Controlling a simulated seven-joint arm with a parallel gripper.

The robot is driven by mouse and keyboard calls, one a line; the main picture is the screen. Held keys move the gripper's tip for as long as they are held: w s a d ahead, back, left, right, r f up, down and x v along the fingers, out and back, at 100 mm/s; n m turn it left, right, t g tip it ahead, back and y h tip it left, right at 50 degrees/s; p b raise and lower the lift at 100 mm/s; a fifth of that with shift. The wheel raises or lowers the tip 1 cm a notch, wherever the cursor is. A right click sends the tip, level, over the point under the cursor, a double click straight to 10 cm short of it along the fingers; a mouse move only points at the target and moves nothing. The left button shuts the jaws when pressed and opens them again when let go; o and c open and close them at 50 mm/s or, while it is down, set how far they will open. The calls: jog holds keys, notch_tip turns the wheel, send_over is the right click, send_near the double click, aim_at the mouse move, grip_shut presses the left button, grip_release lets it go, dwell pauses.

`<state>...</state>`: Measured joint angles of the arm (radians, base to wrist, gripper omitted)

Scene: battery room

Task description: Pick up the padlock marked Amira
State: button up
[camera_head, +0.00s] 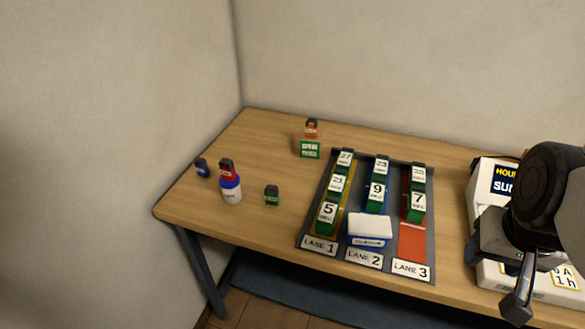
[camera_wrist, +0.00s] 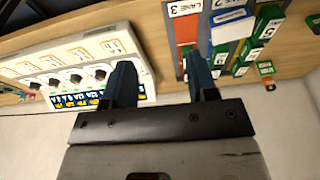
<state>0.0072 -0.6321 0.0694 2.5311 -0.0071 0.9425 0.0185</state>
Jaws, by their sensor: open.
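Several small padlocks stand on the wooden table in the head view: a blue one (camera_head: 201,168) at the far left, a red one (camera_head: 227,168) by a white and blue bottle (camera_head: 231,190), a green one (camera_head: 271,196), and an orange one (camera_head: 311,127) behind a small green sign (camera_head: 310,151). Their markings are too small to read, so I cannot tell which says Amira. My gripper (camera_wrist: 160,80) is open and empty. In the head view it is at the far right, well away from the padlocks. The orange padlock also shows at the right of the wrist view (camera_wrist: 270,86).
A dark rack (camera_head: 339,160) with three lanes of numbered green batteries stands mid-table; a white-topped blue box (camera_head: 369,226) sits on lane 2. A white charger (camera_head: 490,185) is at the right, under my arm. Walls close the left and back; the table's left front is clear.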

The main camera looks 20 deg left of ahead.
jog(key=w+a+f+m+g+y, duration=0.2)
jog(key=w+a+f+m+y, duration=0.2)
jog(key=w+a, duration=0.5)
jog(key=w+a+f+m+g+y, duration=0.2)
jog(key=w+a+f+m+y, duration=0.25)
jog(key=a, duration=0.85)
jog(key=m+y, duration=0.5)
jog(key=m, duration=0.3)
send_near(274, 187)
jog(key=x, duration=0.5)
jog(key=shift+f, duration=0.1)
jog(key=shift+x, duration=1.2)
jog(key=shift+a, duration=0.1)
jog(key=shift+x, duration=2.55)
jog(key=shift+s, duration=0.1)
